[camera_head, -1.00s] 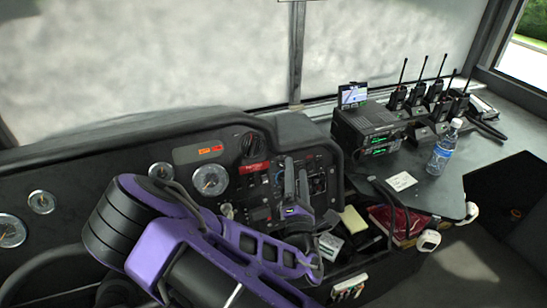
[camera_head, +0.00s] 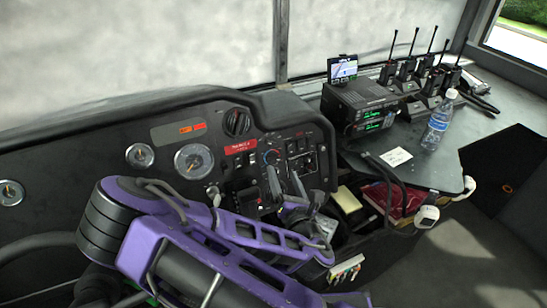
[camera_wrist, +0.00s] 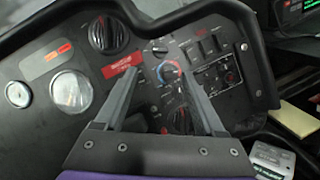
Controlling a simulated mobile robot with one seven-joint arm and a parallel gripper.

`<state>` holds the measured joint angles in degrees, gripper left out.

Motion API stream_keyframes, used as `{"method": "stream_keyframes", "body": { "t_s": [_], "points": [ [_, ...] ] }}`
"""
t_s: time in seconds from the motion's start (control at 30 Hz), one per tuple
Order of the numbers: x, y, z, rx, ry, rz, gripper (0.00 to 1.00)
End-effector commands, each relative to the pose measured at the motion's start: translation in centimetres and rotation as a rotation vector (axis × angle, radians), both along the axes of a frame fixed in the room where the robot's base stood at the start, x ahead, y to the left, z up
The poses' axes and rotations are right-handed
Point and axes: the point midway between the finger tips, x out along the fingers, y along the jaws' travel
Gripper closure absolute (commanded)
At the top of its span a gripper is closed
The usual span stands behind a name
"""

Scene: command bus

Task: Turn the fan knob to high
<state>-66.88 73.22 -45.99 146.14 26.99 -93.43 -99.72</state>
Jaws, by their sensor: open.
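The dashboard panel (camera_head: 222,150) carries several dials and switches. In the wrist view, a round knob with red and blue markings (camera_wrist: 169,72) sits between my finger tips in the picture. A darker round knob (camera_wrist: 181,119) sits below it, between the fingers and partly hidden. I cannot tell from labels which is the fan knob. The red-and-blue knob also shows in the head view (camera_head: 272,157). My gripper (camera_wrist: 158,68) is open and empty, its fingers pointing at the panel; it also shows in the head view (camera_head: 283,172). Contact with a knob is not visible.
A large round black control (camera_wrist: 110,35) and a red label (camera_wrist: 122,65) sit left of the knobs. Gauges (camera_head: 193,161) lie further left. Radios (camera_head: 362,108), a bottle (camera_head: 438,122) and handheld radios (camera_head: 435,80) stand on the right-hand shelf. A bin of items (camera_head: 350,205) is below.

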Motion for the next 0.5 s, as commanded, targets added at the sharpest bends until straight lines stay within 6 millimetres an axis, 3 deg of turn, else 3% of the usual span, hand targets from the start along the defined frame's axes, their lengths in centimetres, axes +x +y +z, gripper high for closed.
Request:
{"method": "stream_keyframes", "body": {
  "t_s": [0.27,0.5],
  "points": [
    [3.1,0.6,-0.6,0.004,-0.004,0.000,0.29],
    [8.0,1.6,0.1,0.002,-0.002,0.001,0.29]
  ]
}}
